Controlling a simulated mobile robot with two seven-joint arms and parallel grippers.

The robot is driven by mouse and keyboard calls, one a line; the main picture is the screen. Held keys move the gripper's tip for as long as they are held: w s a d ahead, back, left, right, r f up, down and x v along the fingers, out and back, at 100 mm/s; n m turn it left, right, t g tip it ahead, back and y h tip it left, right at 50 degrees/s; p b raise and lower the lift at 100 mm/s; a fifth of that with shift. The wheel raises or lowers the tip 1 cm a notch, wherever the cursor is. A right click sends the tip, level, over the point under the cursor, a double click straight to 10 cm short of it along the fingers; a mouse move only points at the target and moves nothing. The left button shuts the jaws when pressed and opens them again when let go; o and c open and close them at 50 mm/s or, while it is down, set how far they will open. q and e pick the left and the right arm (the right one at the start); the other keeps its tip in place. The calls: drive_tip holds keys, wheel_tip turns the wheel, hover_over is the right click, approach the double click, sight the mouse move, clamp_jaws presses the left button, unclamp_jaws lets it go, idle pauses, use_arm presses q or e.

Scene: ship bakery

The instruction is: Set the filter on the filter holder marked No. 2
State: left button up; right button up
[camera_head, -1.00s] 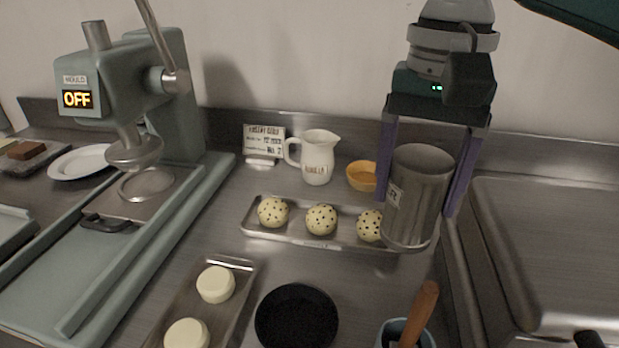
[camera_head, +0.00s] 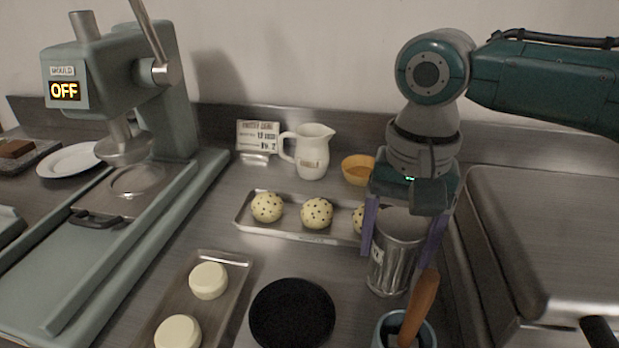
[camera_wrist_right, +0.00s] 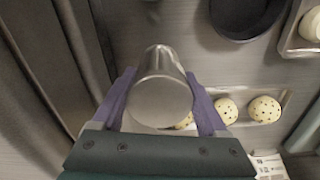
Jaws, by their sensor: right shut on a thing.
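My right gripper (camera_head: 400,252) points down at the right of the counter and is shut on a grey metal canister (camera_head: 396,262), one purple finger on each side. The canister is upright, with a pale label partly hidden by a finger. It also shows between the fingers in the right wrist view (camera_wrist_right: 161,90). I cannot tell whether its base touches the counter. A small card (camera_head: 257,137) at the back reads "No. 2" on its lowest line. I see nothing that I can surely call a filter or filter holder. My left gripper is not in view.
A tray (camera_head: 243,222) of speckled dough balls lies behind the canister. A blue pot (camera_head: 384,327) with a wooden handle (camera_head: 424,300) stands close in front. A cream jug (camera_head: 312,152), orange bowl (camera_head: 357,168), black round pan (camera_head: 292,314) and grey press (camera_head: 120,80) are to the left.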

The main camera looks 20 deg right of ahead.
drive_tip(key=o, duration=1.6)
drive_tip(key=shift+f, duration=0.1)
